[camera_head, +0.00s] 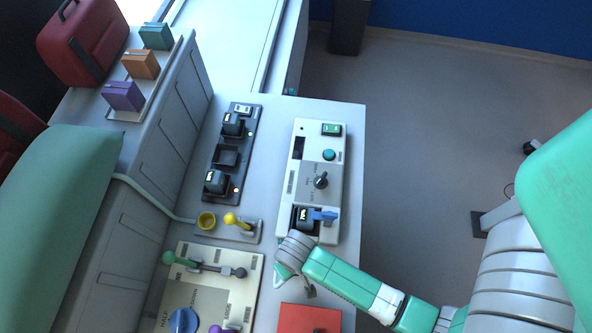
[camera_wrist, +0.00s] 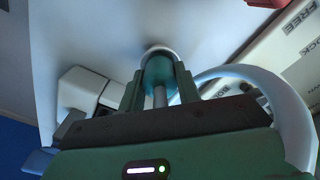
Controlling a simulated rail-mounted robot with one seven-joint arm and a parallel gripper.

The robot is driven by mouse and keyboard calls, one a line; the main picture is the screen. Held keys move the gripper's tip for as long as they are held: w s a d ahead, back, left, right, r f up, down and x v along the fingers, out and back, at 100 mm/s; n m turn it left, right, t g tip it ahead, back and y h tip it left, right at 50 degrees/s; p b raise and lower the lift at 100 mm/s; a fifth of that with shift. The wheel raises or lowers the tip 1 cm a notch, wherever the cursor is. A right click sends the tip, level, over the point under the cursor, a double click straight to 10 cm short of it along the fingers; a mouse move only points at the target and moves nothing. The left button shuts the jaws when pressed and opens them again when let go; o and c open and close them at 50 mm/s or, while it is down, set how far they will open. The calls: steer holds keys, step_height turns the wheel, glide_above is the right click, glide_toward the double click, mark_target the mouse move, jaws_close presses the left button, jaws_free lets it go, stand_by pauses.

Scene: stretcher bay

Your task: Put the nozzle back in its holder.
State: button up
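My gripper (camera_wrist: 160,80) has its two dark green fingers closed against the sides of a teal cylinder with a pale rounded end and a grey stem, which I take as the nozzle (camera_wrist: 158,70). A white hose-like loop (camera_wrist: 240,72) curves past the right of the fingers; where it joins is hidden. In the head view my gripper (camera_head: 282,276) hangs over the grey counter, between the white console and the cream lever panel. A yellow round cup (camera_head: 206,221), possibly the holder, stands up and left of it, apart from the gripper and looking empty.
The white console (camera_head: 300,165) with a blue switch stands close above my gripper. A yellow lever (camera_head: 237,220) is beside the cup. The cream lever panel (camera_head: 215,285) lies left, and a red box (camera_head: 295,320) below. A pale hose (camera_head: 150,190) runs toward the cup.

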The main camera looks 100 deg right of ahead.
steer(key=o, duration=0.4)
steer(key=shift+o, duration=0.2)
step_height(320, 180, up, 13)
steer(key=shift+f+p, duration=0.15)
steer(key=shift+p, duration=0.3)
